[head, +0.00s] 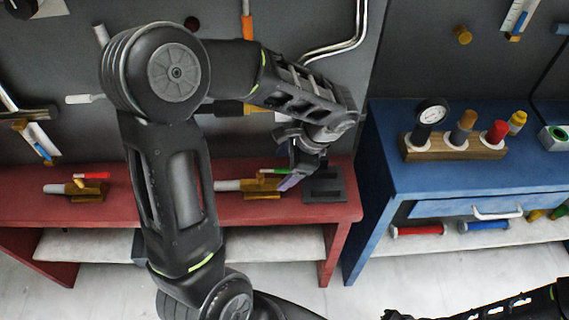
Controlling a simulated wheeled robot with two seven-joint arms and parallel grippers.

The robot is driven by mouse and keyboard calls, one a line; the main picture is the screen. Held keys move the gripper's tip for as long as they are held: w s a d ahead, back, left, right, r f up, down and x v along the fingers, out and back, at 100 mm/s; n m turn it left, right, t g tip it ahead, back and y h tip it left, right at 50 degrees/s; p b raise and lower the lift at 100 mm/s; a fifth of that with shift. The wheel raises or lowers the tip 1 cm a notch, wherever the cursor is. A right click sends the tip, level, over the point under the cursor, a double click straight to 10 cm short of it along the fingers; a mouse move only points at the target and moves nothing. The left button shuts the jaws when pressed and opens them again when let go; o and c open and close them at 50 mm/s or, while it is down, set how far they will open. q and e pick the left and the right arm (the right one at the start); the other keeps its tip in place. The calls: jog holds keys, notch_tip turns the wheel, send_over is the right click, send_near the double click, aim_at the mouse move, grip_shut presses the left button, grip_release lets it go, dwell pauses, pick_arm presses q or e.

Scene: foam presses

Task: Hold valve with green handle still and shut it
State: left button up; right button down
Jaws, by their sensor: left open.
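The valve with the green handle (275,171) sits on the red bench; its brass body (262,190) has a pale pipe end on the left. The handle lies roughly in line with the pipe. My left gripper (292,178) is open at the right end of this valve, its fingers pointing down close to the handle. I cannot tell whether they touch it.
A second valve with a red handle (92,175) lies on the red bench (340,212) at left. A dark block (324,186) stands just right of my left gripper. The blue table (400,180) at right holds a wooden rack (455,150) with a gauge and bottles.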

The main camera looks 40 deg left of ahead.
aim_at(272, 181)
pick_arm(q)
jog(key=x, duration=0.7)
jog(key=shift+a+f, duration=0.1)
jog(key=shift+f, duration=0.05)
jog(key=shift+c, duration=0.2)
grip_shut()
dwell(0.5)
dwell(0.9)
dwell(1.0)
